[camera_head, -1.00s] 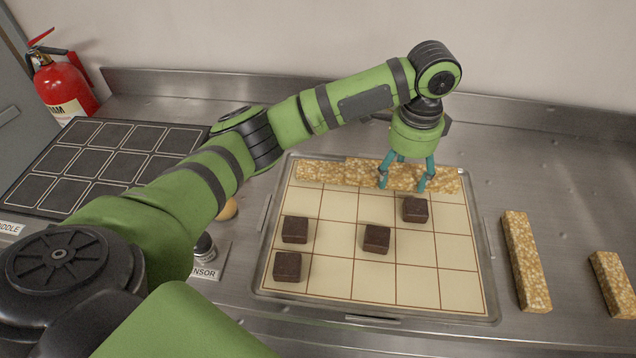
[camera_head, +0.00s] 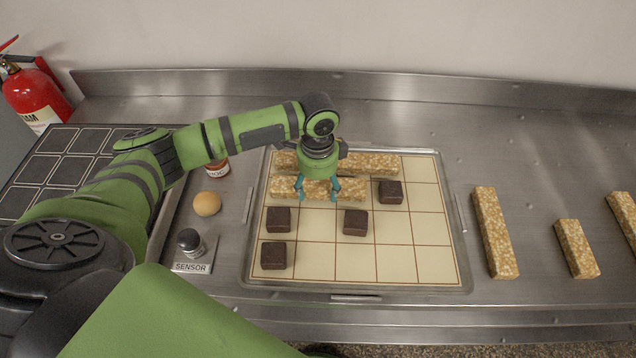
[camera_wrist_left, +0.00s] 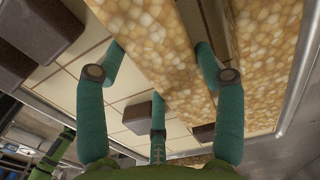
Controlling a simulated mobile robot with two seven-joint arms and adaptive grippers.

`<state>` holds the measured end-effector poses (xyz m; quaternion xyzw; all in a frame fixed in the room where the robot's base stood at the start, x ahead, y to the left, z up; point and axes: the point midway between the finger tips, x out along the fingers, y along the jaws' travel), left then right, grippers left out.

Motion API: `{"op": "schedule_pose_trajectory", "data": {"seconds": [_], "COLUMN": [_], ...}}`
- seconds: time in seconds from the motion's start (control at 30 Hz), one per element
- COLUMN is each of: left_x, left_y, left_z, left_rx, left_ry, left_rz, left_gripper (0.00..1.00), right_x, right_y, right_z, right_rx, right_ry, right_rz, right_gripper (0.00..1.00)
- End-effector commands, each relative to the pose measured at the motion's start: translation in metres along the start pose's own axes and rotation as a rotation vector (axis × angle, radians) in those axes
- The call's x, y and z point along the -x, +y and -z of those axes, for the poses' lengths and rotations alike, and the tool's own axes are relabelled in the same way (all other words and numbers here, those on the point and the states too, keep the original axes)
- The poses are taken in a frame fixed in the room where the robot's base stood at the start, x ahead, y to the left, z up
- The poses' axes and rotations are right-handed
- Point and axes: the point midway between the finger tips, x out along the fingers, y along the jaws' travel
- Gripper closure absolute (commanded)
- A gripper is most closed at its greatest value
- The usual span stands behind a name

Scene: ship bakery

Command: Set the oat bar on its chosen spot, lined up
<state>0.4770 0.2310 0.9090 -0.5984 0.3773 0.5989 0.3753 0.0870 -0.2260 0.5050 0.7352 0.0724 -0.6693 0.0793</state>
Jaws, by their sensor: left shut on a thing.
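My left gripper (camera_head: 318,190) is shut on an oat bar (camera_head: 345,188), a golden block of pressed oats. The held bar lies crosswise over the left part of the mat's second row from the back, roughly parallel to the grid lines. I cannot tell whether it touches the mat. A longer oat bar (camera_head: 375,164) lies along the back row, just behind it. In the left wrist view the held bar (camera_wrist_left: 160,40) is between the teal fingers, beside the other bar (camera_wrist_left: 268,50). The gridded cream mat (camera_head: 430,230) sits in a metal tray. My right gripper is out of view.
Dark brownies stand on the mat: one (camera_head: 391,192) right of the held bar, others (camera_head: 355,222), (camera_head: 278,219) and (camera_head: 273,256) in front. Loose oat bars (camera_head: 494,235), (camera_head: 576,248) lie to the right. A bun (camera_head: 207,204) and sensor (camera_head: 190,242) stand left. The mat's right side is clear.

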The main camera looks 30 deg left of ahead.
Motion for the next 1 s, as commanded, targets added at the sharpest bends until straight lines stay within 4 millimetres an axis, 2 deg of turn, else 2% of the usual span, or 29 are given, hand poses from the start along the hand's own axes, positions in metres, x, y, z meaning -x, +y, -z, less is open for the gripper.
{"op": "schedule_pose_trajectory", "data": {"seconds": [0.4,0.43,0.47,0.5,0.87,1.0], "left_x": [-0.007,-0.008,-0.008,-0.008,-0.006,0.005], "left_y": [0.000,0.000,0.000,0.000,0.000,-0.001], "left_z": [0.001,0.000,0.000,0.000,0.000,0.001], "left_rx": [0.000,0.000,0.000,0.000,0.000,0.000], "left_ry": [0.001,0.000,0.000,0.000,0.001,0.003], "left_rz": [0.002,0.001,0.001,0.001,0.002,0.003], "left_gripper": [0.72,0.27,0.15,0.08,0.08,0.08], "right_x": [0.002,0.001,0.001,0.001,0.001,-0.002], "right_y": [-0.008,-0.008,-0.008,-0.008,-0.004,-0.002], "right_z": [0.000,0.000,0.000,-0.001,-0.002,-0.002], "right_rx": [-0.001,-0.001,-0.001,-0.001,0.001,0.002], "right_ry": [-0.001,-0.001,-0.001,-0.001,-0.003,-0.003], "right_rz": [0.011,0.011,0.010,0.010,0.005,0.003], "right_gripper": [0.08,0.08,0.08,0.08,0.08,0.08]}}
